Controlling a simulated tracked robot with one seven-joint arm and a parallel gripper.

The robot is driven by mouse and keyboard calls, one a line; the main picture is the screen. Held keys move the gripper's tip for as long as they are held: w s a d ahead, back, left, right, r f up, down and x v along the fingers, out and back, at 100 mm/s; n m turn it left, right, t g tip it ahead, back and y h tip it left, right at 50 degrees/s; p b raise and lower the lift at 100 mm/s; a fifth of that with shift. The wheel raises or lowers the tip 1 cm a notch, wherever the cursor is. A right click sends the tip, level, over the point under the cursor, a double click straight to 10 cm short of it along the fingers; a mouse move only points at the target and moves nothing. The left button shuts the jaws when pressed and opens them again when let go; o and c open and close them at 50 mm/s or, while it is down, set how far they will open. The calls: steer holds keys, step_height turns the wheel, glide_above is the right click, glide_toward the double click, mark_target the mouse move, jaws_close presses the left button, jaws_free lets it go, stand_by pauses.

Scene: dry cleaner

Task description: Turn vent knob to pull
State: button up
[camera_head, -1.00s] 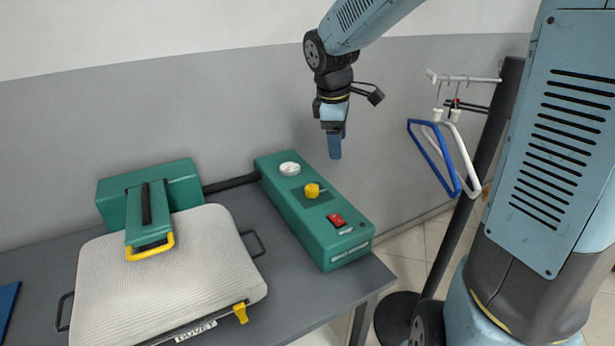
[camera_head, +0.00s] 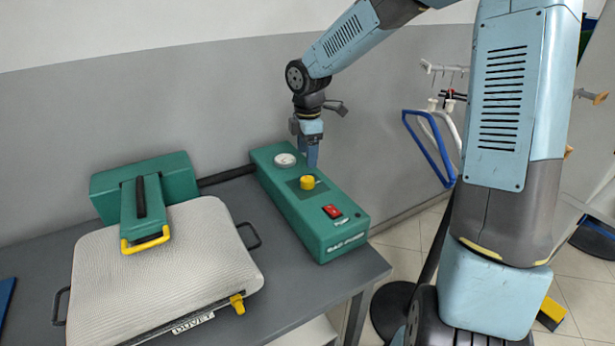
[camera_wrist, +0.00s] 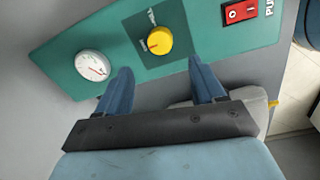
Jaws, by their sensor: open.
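The yellow vent knob (camera_head: 307,182) sits on a dark square plate on top of the green control box (camera_head: 330,238). In the wrist view the knob (camera_wrist: 159,40) lies just ahead of the fingertips, between their lines; small lettering beside it is too small to read. My gripper (camera_head: 311,165) points down just behind the knob in the head view. In the wrist view my gripper (camera_wrist: 160,80) has its two blue fingers apart, with nothing between them. I cannot tell the exact gap between fingertips and box.
A white dial (camera_head: 285,160) and a red switch (camera_head: 332,211) flank the knob on the box. A padded press (camera_head: 160,262) with a yellow-handled green arm stands on the table at left. Hangers (camera_head: 428,140) hang on a rack at right. The wall is close behind.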

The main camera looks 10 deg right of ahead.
mark_target(306, 179)
steer(key=f, duration=0.9)
steer(key=shift+w, duration=0.25)
steer(key=shift+r, duration=0.1)
steer(key=shift+c, duration=0.3)
steer(key=c, duration=1)
